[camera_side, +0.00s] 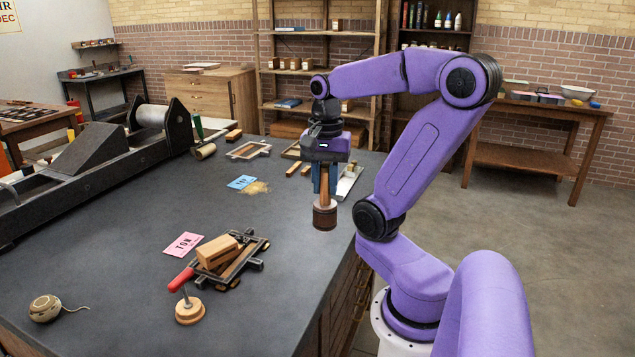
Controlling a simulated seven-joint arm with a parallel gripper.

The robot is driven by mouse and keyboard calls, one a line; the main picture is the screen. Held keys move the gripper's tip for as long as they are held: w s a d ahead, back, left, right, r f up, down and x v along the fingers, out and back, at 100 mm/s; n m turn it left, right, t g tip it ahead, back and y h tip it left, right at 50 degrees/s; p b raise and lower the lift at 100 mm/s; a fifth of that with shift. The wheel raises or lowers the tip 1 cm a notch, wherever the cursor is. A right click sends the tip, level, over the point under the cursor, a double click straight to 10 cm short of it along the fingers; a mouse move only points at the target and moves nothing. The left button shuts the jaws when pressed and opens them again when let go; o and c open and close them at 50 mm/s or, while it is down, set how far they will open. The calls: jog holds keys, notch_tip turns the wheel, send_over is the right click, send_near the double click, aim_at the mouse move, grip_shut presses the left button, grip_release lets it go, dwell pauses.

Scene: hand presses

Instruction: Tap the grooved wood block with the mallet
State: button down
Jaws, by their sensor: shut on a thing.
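My gripper (324,186) points down near the right edge of the dark worktable (150,295). It is shut on the handle of a mallet (325,216), whose brown wooden head hangs below the fingers. The mallet is upright and appears to be held above the tabletop. The light wood block (218,251) sits at the front left of the gripper, on or in a dark metal frame (262,244) with wood strips. A dark line runs along the block. The mallet and the block are well apart.
A red-handled tool (181,280) and a round wooden piece with a rod (189,312) lie close by the block. A long press (85,165) stands left.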

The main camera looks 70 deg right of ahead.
jog(key=shift+s+a+r, duration=0.1)
jog(key=shift+r, duration=0.05)
jog(key=shift+w+r, duration=0.1)
jog(key=shift+w, duration=0.15)
jog(key=w+a+f, duration=0.2)
jog(key=w+a, duration=0.2)
jog(key=w, duration=0.8)
jog(key=w+a+f, duration=0.2)
jog(key=w+a, duration=0.2)
jog(key=w, duration=0.7)
jog(key=shift+w+a, duration=0.3)
jog(key=shift+w, duration=0.1)
jog(key=shift+f, duration=0.15)
jog(key=shift+a, duration=0.1)
dwell(0.3)
